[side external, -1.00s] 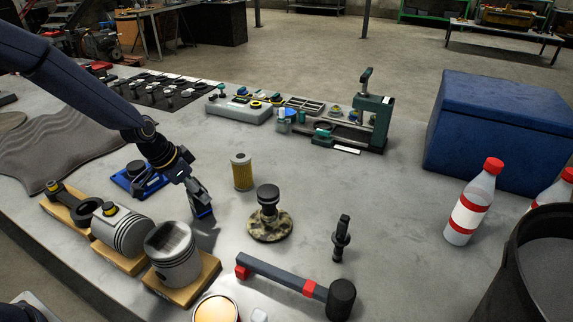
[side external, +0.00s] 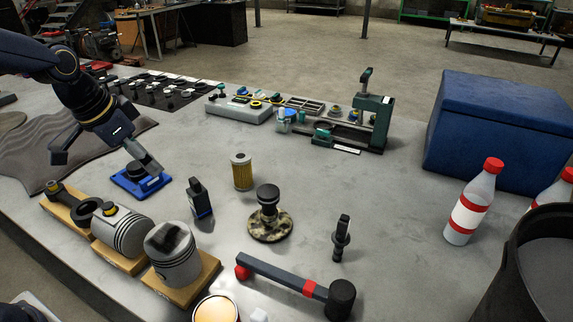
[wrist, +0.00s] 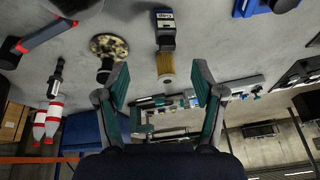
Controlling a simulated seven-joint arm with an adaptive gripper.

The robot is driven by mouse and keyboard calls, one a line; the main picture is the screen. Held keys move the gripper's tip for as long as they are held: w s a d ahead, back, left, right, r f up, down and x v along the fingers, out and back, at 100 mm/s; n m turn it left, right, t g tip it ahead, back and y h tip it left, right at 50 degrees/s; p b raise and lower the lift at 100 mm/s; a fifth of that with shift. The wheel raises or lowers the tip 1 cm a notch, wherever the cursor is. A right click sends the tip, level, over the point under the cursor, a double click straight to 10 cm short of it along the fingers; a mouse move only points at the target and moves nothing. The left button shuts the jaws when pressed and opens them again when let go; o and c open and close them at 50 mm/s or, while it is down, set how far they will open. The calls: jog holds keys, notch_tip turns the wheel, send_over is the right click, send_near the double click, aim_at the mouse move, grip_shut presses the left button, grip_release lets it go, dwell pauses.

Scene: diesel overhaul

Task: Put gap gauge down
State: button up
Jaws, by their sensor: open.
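The gap gauge (side external: 199,198) looks to be the small dark block with a blue lower part, standing on the grey table between the pistons and the yellow filter. My gripper (side external: 106,150) is open and empty, raised to the left of the gauge and over the area of the blue fixture. In the wrist view my gripper's fingers (wrist: 160,88) are spread wide, and the gauge is beyond them, apart from both.
Pistons on wooden blocks (side external: 178,258) stand at the front left. A blue fixture (side external: 140,180) lies close below my gripper. The yellow filter (side external: 241,171), a black-knobbed piece (side external: 268,200) and a hammer (side external: 285,280) are to the right.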

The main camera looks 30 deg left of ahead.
jog(key=s+r+n+t, duration=0.1)
jog(key=s+r+n, duration=0.2)
jog(key=s, duration=1)
jog(key=shift+s+d+r, duration=0.3)
jog(key=shift+s+r, duration=0.1)
jog(key=shift+r, duration=0.35)
